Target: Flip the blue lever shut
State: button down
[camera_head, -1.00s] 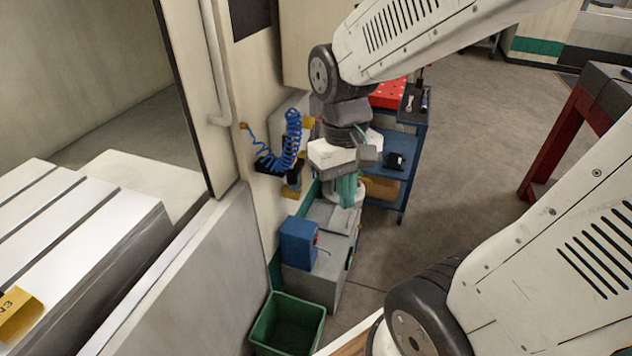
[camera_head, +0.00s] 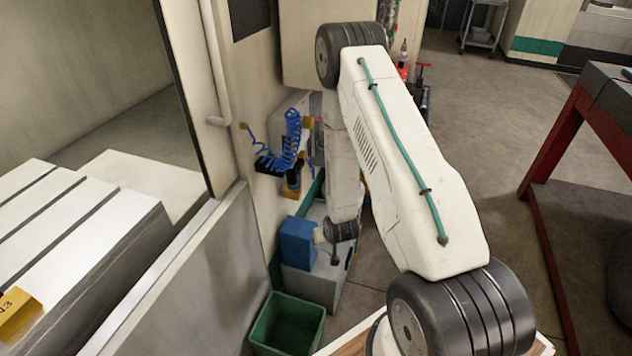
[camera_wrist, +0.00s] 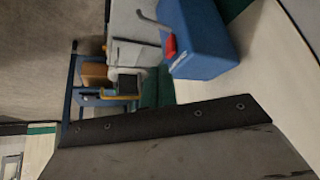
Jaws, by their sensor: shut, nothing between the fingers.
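I cannot make out a blue lever for certain in either view. A blue box (camera_head: 298,243) sits on a grey cabinet by the wall. In the wrist view the blue box (camera_wrist: 203,38) is close, with a red part (camera_wrist: 170,46) and a bent grey bar (camera_wrist: 155,22) at its side. In the head view my arm bends down so that its dark wrist joint is just right of the blue box. My gripper's fingers cannot be made out there.
A green bin (camera_head: 288,325) stands on the floor in front of the grey cabinet (camera_head: 308,284). A coiled blue hose (camera_head: 290,135) hangs on the wall above. A red-framed table (camera_head: 560,130) stands at right. The floor between is clear.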

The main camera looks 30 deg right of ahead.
aim_at(314, 175)
jog(key=w+d+r+t+h, duration=0.3)
jog(key=r+t, duration=0.4)
jog(key=t, duration=0.3)
jog(key=shift+w+r+t+h, duration=0.25)
jog(key=shift+w+t+h, duration=0.05)
jog(key=shift+w, duration=0.55)
jog(key=shift+w, duration=0.1)
jog(key=x, duration=1.3)
jog(key=shift+w+d, duration=0.15)
jog(key=shift+w, duration=0.2)
jog(key=shift+f, duration=0.1)
